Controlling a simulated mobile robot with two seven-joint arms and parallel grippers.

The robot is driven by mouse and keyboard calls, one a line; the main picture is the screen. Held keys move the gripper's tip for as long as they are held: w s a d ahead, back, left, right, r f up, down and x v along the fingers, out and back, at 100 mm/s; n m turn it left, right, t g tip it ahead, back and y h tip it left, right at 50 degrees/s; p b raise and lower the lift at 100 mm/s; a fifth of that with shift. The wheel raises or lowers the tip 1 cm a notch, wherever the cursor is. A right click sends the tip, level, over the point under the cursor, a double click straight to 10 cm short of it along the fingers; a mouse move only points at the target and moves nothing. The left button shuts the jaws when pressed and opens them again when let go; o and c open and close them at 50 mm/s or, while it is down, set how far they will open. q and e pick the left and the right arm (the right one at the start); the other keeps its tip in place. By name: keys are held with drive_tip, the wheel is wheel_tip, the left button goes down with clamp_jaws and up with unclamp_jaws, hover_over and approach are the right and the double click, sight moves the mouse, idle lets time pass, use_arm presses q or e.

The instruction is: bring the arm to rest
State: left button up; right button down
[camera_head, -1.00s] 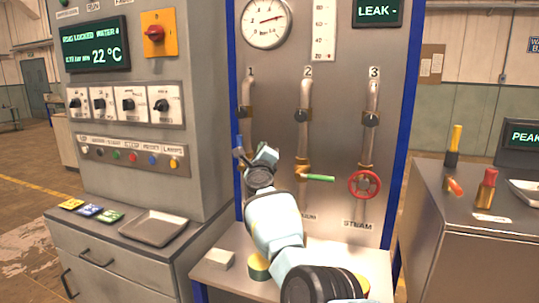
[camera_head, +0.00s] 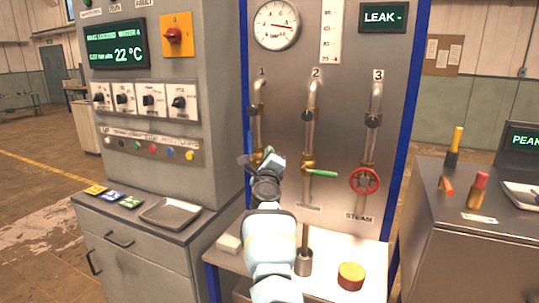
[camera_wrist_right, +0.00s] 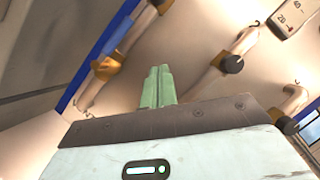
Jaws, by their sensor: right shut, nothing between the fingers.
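My right gripper (camera_head: 268,160) is in front of the panel, by the lower part of pipe 1 (camera_head: 259,103). It also shows in the right wrist view (camera_wrist_right: 158,86), where its two green fingers are together with nothing between them. Beyond them are pipe 1's brass fitting (camera_wrist_right: 107,67) and blue lever (camera_wrist_right: 123,36). In the head view the gripper partly hides this fitting; I cannot tell whether it touches. My right forearm rises from the bottom edge. My left gripper is not in view.
Pipe 2 has a green lever (camera_head: 322,173); pipe 3 has a red handwheel (camera_head: 364,180). On the ledge are a white block (camera_head: 229,244), a steel cylinder with a rod (camera_head: 304,262) and a red-and-yellow cap (camera_head: 351,277). A tray (camera_head: 170,212) lies on the left cabinet.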

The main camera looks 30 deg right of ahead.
idle(0.5)
drive_tip(key=s+a+f+n+g+y, duration=0.1)
drive_tip(key=s+f+n+y, duration=0.1)
drive_tip(key=s+f+n, duration=0.7)
drive_tip(key=s+a+f+n+y, duration=0.1)
drive_tip(key=s+f+n+y, duration=0.25)
drive_tip(key=f, duration=0.85)
drive_tip(key=s+a+f+n+g+y, duration=0.1)
drive_tip(key=s+f+n+y, duration=0.1)
drive_tip(key=s+f+n, duration=0.75)
drive_tip(key=s+a+f+n+g+y, duration=0.1)
drive_tip(key=s+a+f+n+g, duration=0.1)
drive_tip(key=s, duration=0.8)
drive_tip(key=s+a+f+n+g+y, duration=0.1)
drive_tip(key=s+a+f+n+g, duration=0.1)
drive_tip(key=s+a+f+n, duration=0.3)
drive_tip(key=s+a+f+n+g+y, duration=0.2)
drive_tip(key=s+f, duration=0.8)
drive_tip(key=s, duration=0.5)
drive_tip(key=a+n, duration=0.1)
drive_tip(key=a, duration=0.1)
drive_tip(key=shift+s+a+n+g, duration=0.3)
drive_tip(key=shift+g, duration=0.1)
